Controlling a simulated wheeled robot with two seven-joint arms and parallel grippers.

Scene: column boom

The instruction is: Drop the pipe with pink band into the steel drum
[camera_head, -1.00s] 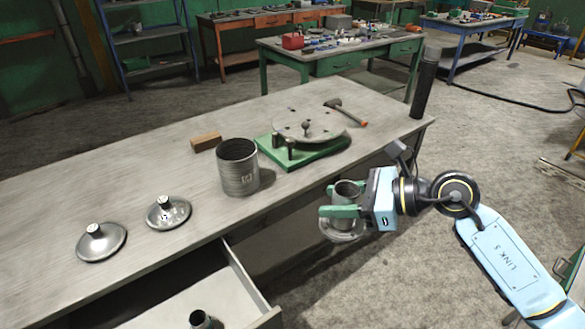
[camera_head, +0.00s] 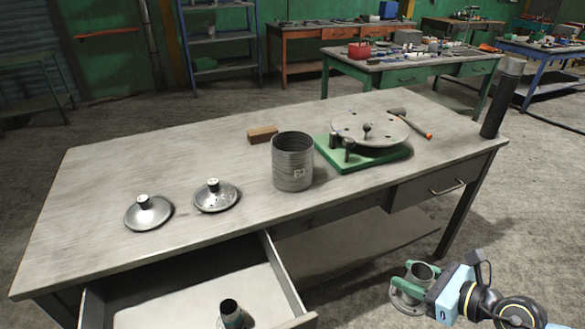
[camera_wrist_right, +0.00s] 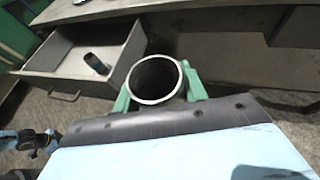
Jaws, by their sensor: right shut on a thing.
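My right gripper (camera_head: 412,280) is shut on a grey flanged pipe (camera_head: 422,271), held upright off the front of the bench. The wrist view looks into its open round end (camera_wrist_right: 157,80), between the green fingers (camera_wrist_right: 160,92). No pink band shows on the part I can see; the fingers cover some of its side. The steel drum (camera_head: 292,165), a ribbed open-topped cylinder with a small label, stands on the bench, up and left of the gripper and apart from it. My left gripper is not visible in the head view.
The bench (camera_head: 120,175) has an open drawer (camera_head: 180,295) with a short dark pipe (camera_head: 230,312) inside. Two metal lids (camera_head: 148,212) (camera_head: 216,195), a wooden block (camera_head: 262,133), a green-based round plate (camera_head: 370,130), a hammer (camera_head: 412,122) and a dark tube (camera_head: 500,100) are on the bench.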

